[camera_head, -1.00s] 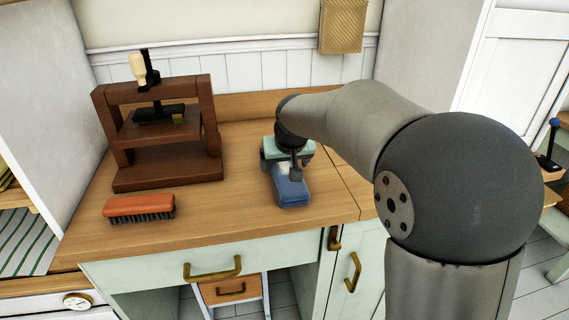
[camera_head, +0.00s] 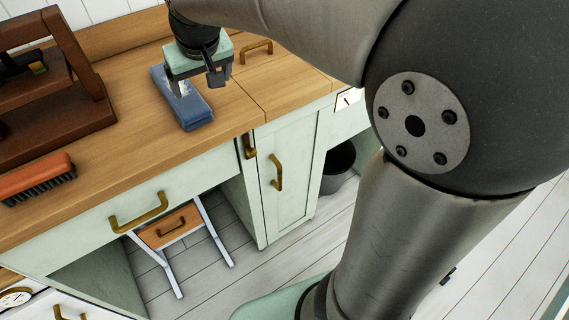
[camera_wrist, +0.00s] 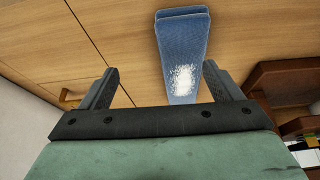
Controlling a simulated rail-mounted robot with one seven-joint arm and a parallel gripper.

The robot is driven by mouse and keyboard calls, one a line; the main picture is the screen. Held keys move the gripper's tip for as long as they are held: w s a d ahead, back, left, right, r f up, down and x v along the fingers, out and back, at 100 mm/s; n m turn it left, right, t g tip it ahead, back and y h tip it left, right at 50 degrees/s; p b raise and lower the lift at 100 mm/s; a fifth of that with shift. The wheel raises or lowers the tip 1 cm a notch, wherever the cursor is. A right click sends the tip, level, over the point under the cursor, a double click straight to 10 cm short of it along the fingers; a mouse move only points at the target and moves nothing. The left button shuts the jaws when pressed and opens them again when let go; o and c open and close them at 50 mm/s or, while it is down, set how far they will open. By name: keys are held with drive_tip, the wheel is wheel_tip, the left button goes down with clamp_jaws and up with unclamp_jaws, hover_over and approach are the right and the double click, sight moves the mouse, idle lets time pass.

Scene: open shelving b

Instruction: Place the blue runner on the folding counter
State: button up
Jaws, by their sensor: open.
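The blue runner (camera_head: 184,101) is a folded blue cloth with a whitish patch, lying flat on the wooden counter top (camera_head: 125,80). It also shows in the wrist view (camera_wrist: 183,45), between and beyond the fingers. My gripper (camera_head: 200,86) is open and empty above the runner, covering part of it in the head view. In the wrist view the fingers (camera_wrist: 161,72) stand apart, one on each side of the runner's near end. A seam separates a right-hand counter section (camera_head: 285,75) with a brass handle. I cannot tell which section is the folding counter.
A brown wooden press (camera_head: 60,90) stands left of the runner. An orange brush (camera_head: 38,178) lies near the counter's front edge. Drawers and a green cabinet door (camera_head: 283,185) are below. A dark bin (camera_head: 339,165) stands on the floor. The right-hand section looks largely clear.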

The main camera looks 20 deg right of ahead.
drive_tip(key=s+d+f+g, duration=0.1)
drive_tip(key=s+d+f, duration=0.3)
drive_tip(key=s, duration=0.4)
drive_tip(key=s+d+f+m+g, duration=0.1)
drive_tip(key=s+d+f+g, duration=0.1)
drive_tip(key=s+f, duration=0.4)
drive_tip(key=s+d+f+m+g+h, duration=0.1)
drive_tip(key=s+d+f+g, duration=0.1)
drive_tip(key=s+d+f, duration=0.3)
drive_tip(key=s, duration=0.4)
drive_tip(key=shift+s+d, duration=0.3)
